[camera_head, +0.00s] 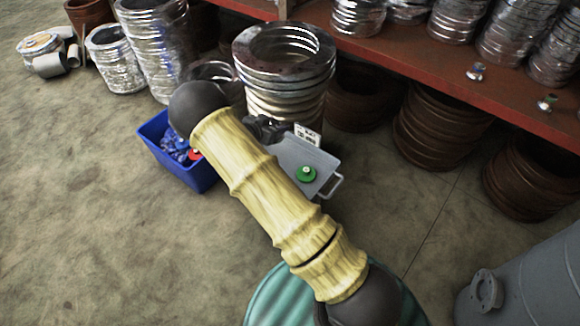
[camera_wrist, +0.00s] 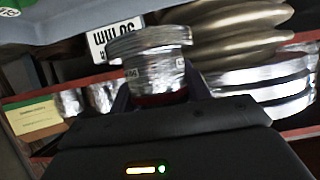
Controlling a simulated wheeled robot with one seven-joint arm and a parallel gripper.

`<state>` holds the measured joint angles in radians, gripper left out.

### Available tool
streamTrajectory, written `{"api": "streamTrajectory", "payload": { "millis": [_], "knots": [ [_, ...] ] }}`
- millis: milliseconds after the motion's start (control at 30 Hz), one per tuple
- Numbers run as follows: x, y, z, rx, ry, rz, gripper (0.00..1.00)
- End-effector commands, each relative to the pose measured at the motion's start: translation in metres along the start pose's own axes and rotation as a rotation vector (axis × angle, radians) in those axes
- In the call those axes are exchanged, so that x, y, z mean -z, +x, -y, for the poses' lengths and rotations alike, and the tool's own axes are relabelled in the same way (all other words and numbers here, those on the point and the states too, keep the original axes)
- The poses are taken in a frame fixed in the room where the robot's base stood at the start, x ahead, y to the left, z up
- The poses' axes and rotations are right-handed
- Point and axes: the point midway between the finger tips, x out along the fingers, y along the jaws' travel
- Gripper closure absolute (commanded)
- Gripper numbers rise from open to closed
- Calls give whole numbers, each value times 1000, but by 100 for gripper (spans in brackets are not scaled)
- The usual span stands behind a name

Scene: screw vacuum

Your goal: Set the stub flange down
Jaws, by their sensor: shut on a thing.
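The stub flange (camera_wrist: 152,62) is a short silver metal piece with a wide rim and a narrower neck. It shows in the wrist view between the dark fingers of my gripper (camera_wrist: 158,92), which is shut on it. In the head view my dark gripper (camera_head: 264,129) is beside a grey tray (camera_head: 291,150), at its upper left edge. My arm hides part of the tray, and I cannot make out the flange there. I cannot tell whether the flange touches anything below.
A green round piece (camera_head: 306,174) lies in the tray near a white label (camera_head: 307,135). A blue bin (camera_head: 203,179) with blue and red parts stands left. Stacked metal rings (camera_head: 284,75) rise behind. A red shelf (camera_head: 400,57) and a teal drum (camera_head: 268,300) are nearby.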

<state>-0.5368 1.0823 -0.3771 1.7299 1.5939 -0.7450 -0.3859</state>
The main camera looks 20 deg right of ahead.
Motion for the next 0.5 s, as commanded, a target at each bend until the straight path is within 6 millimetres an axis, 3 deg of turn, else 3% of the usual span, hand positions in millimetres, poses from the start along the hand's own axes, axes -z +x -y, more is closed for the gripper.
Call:
{"api": "streamTrajectory", "payload": {
  "millis": [233,500],
  "knots": [
    [-7,4,0,0,-1,-1,83],
    [-50,25,-1,0,-2,-2,83]
  ]
}}
